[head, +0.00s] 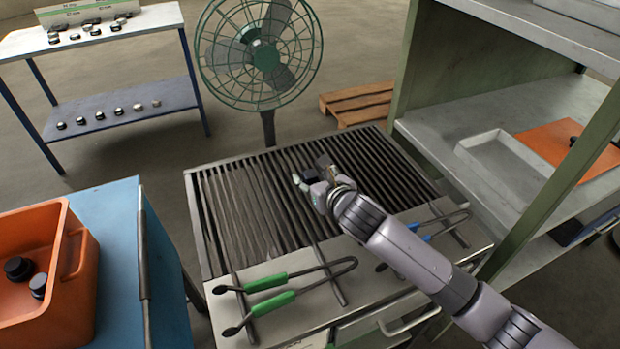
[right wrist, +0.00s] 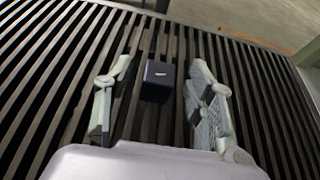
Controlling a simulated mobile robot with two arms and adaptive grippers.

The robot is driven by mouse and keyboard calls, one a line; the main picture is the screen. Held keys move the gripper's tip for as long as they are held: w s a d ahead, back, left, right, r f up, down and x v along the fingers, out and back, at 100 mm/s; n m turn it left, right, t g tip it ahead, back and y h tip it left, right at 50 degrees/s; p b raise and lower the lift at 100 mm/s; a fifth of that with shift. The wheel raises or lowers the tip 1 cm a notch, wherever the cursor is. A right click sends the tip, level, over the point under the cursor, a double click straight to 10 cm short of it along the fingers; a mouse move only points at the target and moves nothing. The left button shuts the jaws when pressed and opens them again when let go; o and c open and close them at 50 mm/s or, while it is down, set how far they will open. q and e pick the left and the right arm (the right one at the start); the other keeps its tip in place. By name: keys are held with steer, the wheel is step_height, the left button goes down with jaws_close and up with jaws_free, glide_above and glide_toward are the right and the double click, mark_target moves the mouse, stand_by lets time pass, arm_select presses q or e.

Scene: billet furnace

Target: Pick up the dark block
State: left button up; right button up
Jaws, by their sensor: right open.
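The dark block (right wrist: 158,82) is a small black cube with a pale mark on top. It rests on the slatted rack, between the two spread fingers of my right gripper (right wrist: 160,100) in the right wrist view. Both fingers stand apart from it, with gaps on each side. In the head view my right gripper (head: 312,172) reaches over the rack's middle, open, and largely hides the block. My left gripper is not in view.
The slatted rack (head: 235,215) has tongs with green handles (head: 270,290) and blue-handled tongs (head: 430,232) at its front. A green fan (head: 262,52) stands behind. An orange bin (head: 75,270) is at left, a shelf with a grey tray (head: 500,170) at right.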

steer(key=shift+x, duration=0.95)
steer(key=shift+c, duration=0.6)
steer(key=shift+s, duration=0.1)
jaws_close()
